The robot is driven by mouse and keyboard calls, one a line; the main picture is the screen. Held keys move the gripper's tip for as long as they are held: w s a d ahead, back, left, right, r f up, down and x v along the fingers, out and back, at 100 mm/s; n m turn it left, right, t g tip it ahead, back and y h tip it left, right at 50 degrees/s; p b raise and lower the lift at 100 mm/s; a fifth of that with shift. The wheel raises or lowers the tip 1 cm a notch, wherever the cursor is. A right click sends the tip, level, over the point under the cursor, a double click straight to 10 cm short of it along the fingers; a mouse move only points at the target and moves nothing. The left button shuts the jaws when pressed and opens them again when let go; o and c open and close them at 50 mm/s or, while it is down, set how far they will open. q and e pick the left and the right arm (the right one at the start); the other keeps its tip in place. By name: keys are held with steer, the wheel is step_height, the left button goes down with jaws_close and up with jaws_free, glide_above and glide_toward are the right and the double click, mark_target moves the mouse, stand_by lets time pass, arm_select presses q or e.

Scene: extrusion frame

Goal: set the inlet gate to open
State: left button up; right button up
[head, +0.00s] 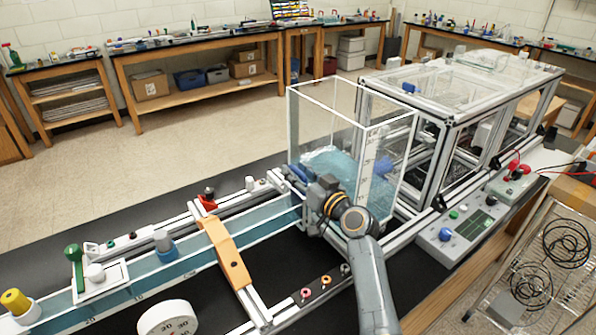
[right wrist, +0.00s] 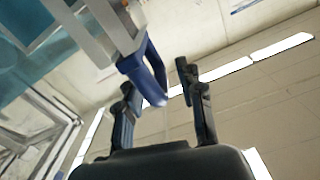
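A clear tank (head: 382,178) with blue water stands at the end of the long water channel (head: 205,238). My right gripper (head: 312,184) is at the tank's near left corner, where the channel meets it; its fingertips are hard to make out in the head view. In the right wrist view my right gripper (right wrist: 160,84) has its two fingers apart. A blue loop handle (right wrist: 152,72) on a pale bar reaches in between the fingers, close to the left one. Contact cannot be told. I cannot tell the inlet gate's position. My left gripper is not in view.
An orange bridge piece (head: 226,254) spans the channel. A round white dial (head: 168,318) stands at the front. A grey control box (head: 455,236) with buttons lies right of the tank. A wire rack (head: 540,270) is at the far right. Open floor lies behind the bench.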

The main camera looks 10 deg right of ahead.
mark_target(298, 170)
jaws_close()
steer(key=shift+r+p, duration=1.6)
steer(key=shift+r, duration=0.95)
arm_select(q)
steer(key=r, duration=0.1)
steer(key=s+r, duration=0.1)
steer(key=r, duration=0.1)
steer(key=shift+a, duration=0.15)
arm_select(e)
steer(key=shift+c, duration=0.2)
jaws_free()
steer(key=shift+o, duration=0.2)
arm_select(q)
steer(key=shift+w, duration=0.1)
arm_select(e)
steer(key=shift+f, duration=0.1)
